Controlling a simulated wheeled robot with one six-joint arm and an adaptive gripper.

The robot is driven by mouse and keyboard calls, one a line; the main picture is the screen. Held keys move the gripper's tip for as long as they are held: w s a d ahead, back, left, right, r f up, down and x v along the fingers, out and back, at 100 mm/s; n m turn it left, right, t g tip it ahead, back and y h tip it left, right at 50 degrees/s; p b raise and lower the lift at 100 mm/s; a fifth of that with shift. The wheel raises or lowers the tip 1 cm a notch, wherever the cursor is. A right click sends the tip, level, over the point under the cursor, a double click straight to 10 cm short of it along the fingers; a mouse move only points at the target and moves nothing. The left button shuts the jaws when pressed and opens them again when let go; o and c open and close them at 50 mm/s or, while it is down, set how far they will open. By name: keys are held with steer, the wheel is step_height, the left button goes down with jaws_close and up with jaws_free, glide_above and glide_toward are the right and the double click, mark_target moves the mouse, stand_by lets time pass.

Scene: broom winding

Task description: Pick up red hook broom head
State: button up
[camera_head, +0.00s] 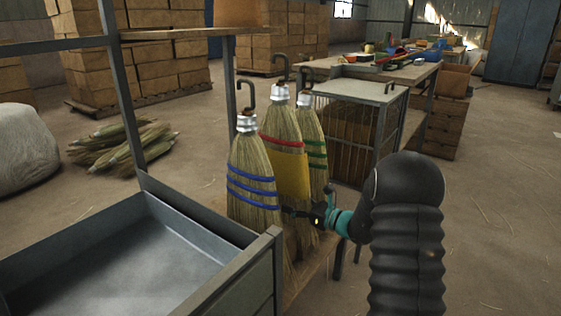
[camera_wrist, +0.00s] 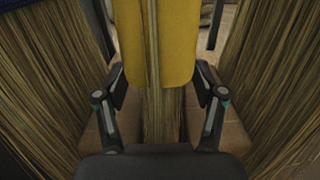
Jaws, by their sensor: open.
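In the head view my gripper (camera_head: 300,214) is low at the brooms, partly hidden by straw.
The blue-banded broom head (camera_head: 251,170) is close on the left and the green-banded one (camera_head: 313,135) close on the right. A grey metal tray (camera_head: 110,265) stands at front left. A wire-sided cabinet (camera_head: 358,92) stands behind. Open floor lies to the right.

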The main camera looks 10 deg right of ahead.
mark_target(287, 199)
steer(key=x, duration=0.3)
steer(key=shift+w+a, duration=0.1)
steer(key=shift+w, duration=0.05)
jaws_close()
steer(key=shift+r, duration=0.1)
steer(key=shift+r, duration=0.1)
